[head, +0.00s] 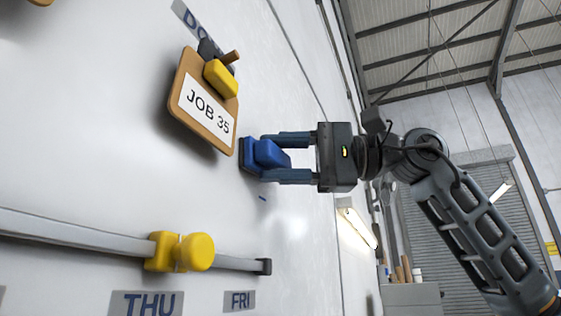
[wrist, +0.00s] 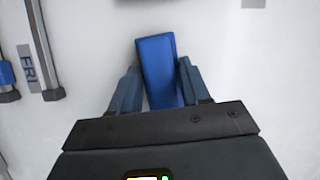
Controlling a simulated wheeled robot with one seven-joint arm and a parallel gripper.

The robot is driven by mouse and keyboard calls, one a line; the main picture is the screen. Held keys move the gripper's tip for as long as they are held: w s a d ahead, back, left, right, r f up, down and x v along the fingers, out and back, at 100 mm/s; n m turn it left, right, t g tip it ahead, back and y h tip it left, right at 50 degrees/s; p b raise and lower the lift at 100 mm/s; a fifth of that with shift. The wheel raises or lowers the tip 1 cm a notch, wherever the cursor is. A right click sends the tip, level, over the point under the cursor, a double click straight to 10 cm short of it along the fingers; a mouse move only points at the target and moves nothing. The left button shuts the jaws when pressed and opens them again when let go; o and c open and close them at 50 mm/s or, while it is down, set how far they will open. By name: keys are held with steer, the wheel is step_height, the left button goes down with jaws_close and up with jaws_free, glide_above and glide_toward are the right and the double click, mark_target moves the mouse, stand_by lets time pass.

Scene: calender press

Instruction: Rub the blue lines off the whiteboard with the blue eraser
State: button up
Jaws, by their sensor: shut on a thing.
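The blue eraser (head: 268,155) is held between the fingers of my gripper (head: 290,158) in the head view. The eraser's flat side is at the whiteboard (head: 120,180), and it appears to touch it. A short blue mark (head: 262,198) shows on the board just below the eraser. In the wrist view the eraser (wrist: 156,70) stands between the two fingers of my gripper (wrist: 155,90), slightly tilted. Any line behind the eraser is hidden.
A clipped board reading JOB 35 (head: 205,105) hangs just left of the eraser. Below runs a grey rail (head: 80,228) with a yellow slider knob (head: 197,252) and THU and FRI labels (head: 240,301). The board right of and below the eraser is mostly clear.

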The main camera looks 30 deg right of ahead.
mark_target(290, 166)
steer(key=shift+w+d, duration=0.45)
steer(key=shift+d, duration=0.3)
steer(key=shift+w+d, duration=0.45)
steer(key=shift+d, duration=0.3)
steer(key=shift+w+d+p, duration=0.6)
steer(key=shift+w+d, duration=0.45)
steer(key=shift+d, duration=0.25)
steer(key=shift+w+d+p, duration=0.55)
steer(key=shift+w+d, duration=0.5)
steer(key=shift+d, duration=0.3)
steer(key=shift+w+d+p, duration=0.6)
steer(key=shift+w+d, duration=0.45)
steer(key=shift+d, duration=0.25)
steer(key=shift+s, duration=0.1)
steer(key=shift+s+d+b, duration=0.4)
steer(key=shift+s+d, duration=0.45)
steer(key=shift+s, duration=0.35)
steer(key=shift+s+d+b, duration=0.35)
steer(key=shift+s+d, duration=0.5)
steer(key=shift+s, duration=0.3)
steer(key=shift+s+d, duration=0.1)
steer(key=shift+s+d+b, duration=0.35)
steer(key=shift+s+d, duration=0.45)
steer(key=shift+s, duration=0.3)
